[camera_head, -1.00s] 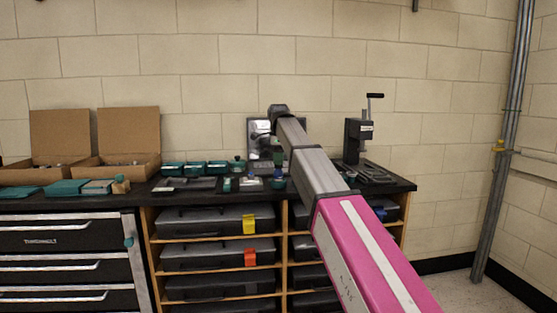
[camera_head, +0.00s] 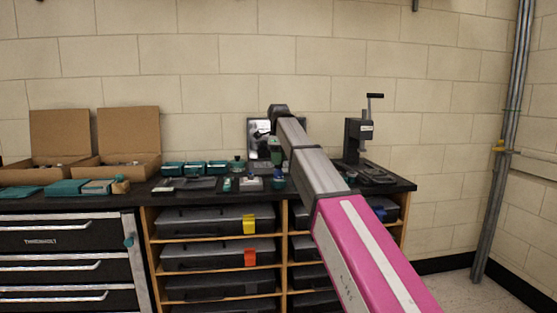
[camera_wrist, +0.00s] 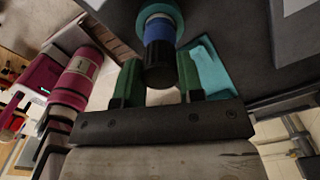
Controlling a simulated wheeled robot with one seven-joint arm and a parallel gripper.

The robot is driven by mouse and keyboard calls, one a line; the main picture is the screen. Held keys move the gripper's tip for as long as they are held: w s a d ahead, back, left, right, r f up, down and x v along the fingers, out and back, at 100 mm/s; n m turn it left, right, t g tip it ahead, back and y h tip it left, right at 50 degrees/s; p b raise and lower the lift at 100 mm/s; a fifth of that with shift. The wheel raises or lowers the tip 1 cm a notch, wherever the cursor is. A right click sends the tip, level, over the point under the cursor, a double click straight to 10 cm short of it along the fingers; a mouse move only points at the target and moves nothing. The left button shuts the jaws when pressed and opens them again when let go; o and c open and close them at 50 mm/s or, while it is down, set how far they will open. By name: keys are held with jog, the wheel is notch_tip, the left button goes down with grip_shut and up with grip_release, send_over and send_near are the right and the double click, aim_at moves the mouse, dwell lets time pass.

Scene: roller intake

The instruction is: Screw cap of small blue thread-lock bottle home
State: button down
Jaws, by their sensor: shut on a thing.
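The small blue bottle (camera_wrist: 160,32) shows at the top middle of the wrist view, with a black cap (camera_wrist: 160,74) facing the camera. A round teal piece (camera_wrist: 160,10) surrounds the bottle's far end. My gripper (camera_wrist: 160,62) has its two green fingers on either side of the cap and is shut on it. The thread between cap and bottle is hidden. In the head view, my gripper (camera_head: 276,158) points down over the bench, just above the blue bottle (camera_head: 278,182), which is small and partly unclear there.
The dark bench top (camera_head: 330,186) holds several teal boxes (camera_head: 195,168) left of the bottle. A black hand press (camera_head: 357,140) stands to the right. Two open cardboard boxes (camera_head: 128,140) stand at the far left. A mirror-like panel (camera_head: 258,128) stands behind my gripper.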

dwell(0.3)
jog(key=shift+m, duration=1.1)
jog(key=shift+m, duration=0.9)
jog(key=shift+m, duration=1)
jog(key=shift+m, duration=0.4)
jog(key=c, duration=0.7)
grip_release()
